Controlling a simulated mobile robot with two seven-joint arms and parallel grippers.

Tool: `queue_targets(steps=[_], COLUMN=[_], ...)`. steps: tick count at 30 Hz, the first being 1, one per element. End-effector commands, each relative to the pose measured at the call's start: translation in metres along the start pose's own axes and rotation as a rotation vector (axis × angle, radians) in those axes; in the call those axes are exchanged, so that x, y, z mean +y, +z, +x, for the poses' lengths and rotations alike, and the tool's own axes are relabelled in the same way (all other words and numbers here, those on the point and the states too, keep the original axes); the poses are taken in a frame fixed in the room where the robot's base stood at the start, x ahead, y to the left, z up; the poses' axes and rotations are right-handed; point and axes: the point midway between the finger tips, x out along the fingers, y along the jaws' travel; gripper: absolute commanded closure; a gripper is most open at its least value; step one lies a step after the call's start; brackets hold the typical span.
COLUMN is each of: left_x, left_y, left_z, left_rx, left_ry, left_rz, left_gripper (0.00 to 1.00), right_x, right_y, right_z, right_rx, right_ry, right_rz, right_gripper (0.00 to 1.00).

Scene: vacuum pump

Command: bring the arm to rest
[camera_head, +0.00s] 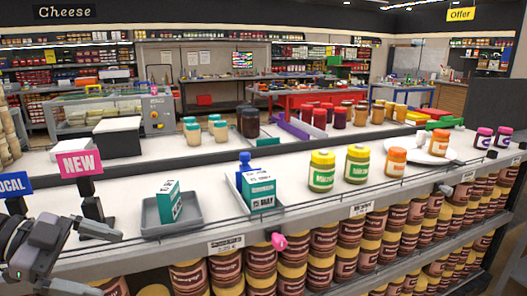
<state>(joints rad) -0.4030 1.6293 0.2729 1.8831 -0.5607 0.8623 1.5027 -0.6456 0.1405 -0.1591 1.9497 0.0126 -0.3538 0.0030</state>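My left gripper (108,258) is at the lower left in the head view, in front of the counter's front edge. Its grey fingers are spread apart, with nothing seen between them. It is left of and nearer than a grey tray (190,221) holding an upright teal and white box (168,201). A second grey tray (236,187), further right, holds another teal and white box (260,188), with a small blue object (244,164) behind it. My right gripper is not seen.
A pink NEW sign (80,164) stands close behind my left gripper. Green-labelled jars (322,172) and an orange jar (396,162) stand right of the trays, near a white plate (424,154). Shelves below the counter hold many brown-labelled jars (324,245).

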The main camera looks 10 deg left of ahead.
Motion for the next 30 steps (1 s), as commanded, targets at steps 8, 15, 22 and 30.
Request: queue_targets(steps=[8, 15, 22, 30], left_x=[0.007, 0.034, 0.085, 0.169], left_y=[0.06, 0.121, 0.175, 0.205], left_z=[0.022, 0.047, 0.088, 0.159], left_rx=[0.2, 0.198, 0.078, -0.12], left_ry=[-0.366, -0.662, -0.851, -0.89], left_rz=[-0.092, -0.236, -0.426, -0.681], left_gripper=[0.0, 0.0, 0.0, 0.0], right_x=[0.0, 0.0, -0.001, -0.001], right_y=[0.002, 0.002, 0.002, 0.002], right_z=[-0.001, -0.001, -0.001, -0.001], right_rx=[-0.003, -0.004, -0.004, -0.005], right_ry=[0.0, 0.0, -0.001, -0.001], right_rz=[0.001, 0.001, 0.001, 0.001], right_gripper=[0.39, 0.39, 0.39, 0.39])
